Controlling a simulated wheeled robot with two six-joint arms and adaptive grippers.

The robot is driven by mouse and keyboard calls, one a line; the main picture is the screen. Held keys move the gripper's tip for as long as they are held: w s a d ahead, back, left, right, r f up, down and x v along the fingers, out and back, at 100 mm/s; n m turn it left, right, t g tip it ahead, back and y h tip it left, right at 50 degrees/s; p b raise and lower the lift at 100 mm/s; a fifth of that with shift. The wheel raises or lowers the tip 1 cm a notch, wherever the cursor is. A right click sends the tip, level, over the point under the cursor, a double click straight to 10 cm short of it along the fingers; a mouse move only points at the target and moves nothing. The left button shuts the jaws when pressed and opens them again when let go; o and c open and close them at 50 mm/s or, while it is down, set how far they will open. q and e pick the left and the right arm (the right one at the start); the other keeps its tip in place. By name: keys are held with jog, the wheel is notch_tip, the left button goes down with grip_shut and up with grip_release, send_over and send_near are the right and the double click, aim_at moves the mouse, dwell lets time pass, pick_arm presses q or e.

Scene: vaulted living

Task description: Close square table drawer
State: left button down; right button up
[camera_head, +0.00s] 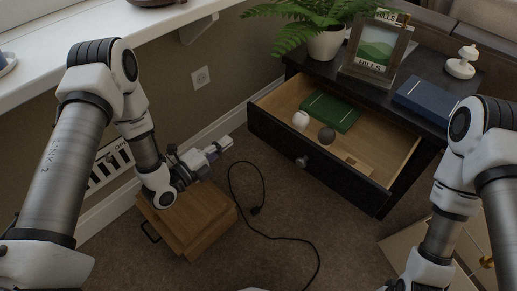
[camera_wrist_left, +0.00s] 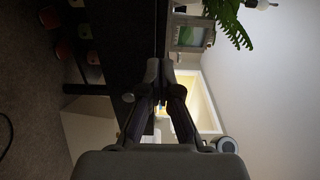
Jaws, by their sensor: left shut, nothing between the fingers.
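The dark square table (camera_head: 435,128) stands at the right of the head view. Its drawer (camera_head: 335,172) is pulled well open, showing a light wood inside. A round knob (camera_head: 302,161) sits on the drawer's dark front. A green book (camera_head: 329,111), a white ball (camera_head: 300,120) and a dark ball (camera_head: 326,135) lie inside. My left gripper (camera_head: 223,145) is shut and empty, left of the drawer front and apart from it. Its closed fingers (camera_wrist_left: 160,72) also show in the left wrist view, with the dark furniture behind. My right gripper is out of view; only its arm shows.
A wooden box (camera_head: 190,222) with a black handle stands on the carpet under my left wrist. A black cable (camera_head: 262,235) lies on the floor. A plant (camera_head: 322,40), a picture frame (camera_head: 376,45) and a blue book (camera_head: 425,100) stand or lie on the tabletop.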

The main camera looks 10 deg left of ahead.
pick_arm(q)
notch_tip(320, 180, down, 2)
jog(key=b, duration=0.5)
send_near(265, 117)
jog(key=x, duration=0.6)
jog(key=shift+w+d+f, duration=0.1)
jog(key=shift+w+f, duration=0.05)
jog(key=shift+w, duration=0.1)
jog(key=shift+w+d, duration=0.15)
jog(key=shift+w, duration=0.15)
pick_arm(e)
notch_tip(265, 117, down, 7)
